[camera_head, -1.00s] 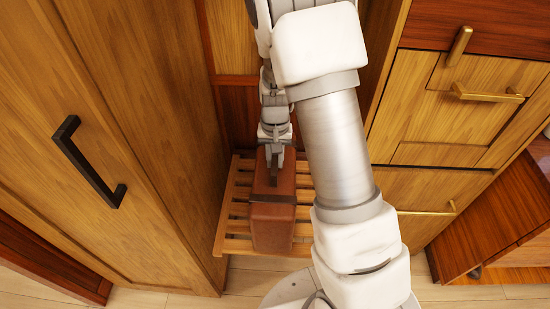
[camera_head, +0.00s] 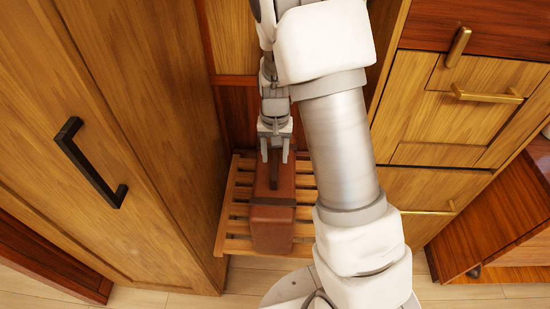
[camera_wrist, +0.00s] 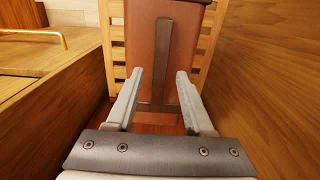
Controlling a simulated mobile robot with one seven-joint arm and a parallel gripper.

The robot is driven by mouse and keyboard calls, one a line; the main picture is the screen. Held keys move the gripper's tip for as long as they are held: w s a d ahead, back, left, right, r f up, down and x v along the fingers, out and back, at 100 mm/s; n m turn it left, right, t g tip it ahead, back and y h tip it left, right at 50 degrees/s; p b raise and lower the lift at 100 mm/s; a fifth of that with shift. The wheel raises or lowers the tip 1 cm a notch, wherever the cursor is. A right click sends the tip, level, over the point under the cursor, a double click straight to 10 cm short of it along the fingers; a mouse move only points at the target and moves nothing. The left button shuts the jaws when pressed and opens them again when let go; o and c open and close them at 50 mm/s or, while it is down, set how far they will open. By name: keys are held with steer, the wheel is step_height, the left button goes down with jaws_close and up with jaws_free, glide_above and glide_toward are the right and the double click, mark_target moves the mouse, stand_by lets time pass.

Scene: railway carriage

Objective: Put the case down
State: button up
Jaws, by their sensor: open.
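The brown case (camera_head: 272,222) stands on a slatted wooden rack (camera_head: 236,212) in the head view, its dark handle strip on top. My gripper (camera_head: 274,158) is over the far end of the case with its fingers spread. In the wrist view the case (camera_wrist: 146,58) lies beyond my open gripper (camera_wrist: 155,90), and its dark handle (camera_wrist: 162,62) shows between the two fingers without being held. The rack's slats (camera_wrist: 117,50) show on both sides of the case.
A tall wooden cabinet with a black handle (camera_head: 88,162) stands close on the left. Wooden drawers with brass handles (camera_head: 487,94) stand on the right. Pale floor (camera_head: 160,300) shows in front of the rack. My arm hides part of the rack's right side.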

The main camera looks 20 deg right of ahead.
steer(key=s+r+n+t+p, duration=0.1)
steer(key=s+r, duration=0.3)
steer(key=r, duration=0.7)
steer(key=s+r+n+t, duration=0.1)
steer(key=s+r, duration=0.4)
steer(key=r, duration=0.6)
steer(key=s+r+n+t, duration=0.1)
steer(key=s+r+t, duration=0.2)
steer(key=s, duration=0.8)
steer(key=shift+s+r+n+t, duration=0.25)
steer(key=shift+r+n+t, duration=0.05)
steer(key=shift+r, duration=0.45)
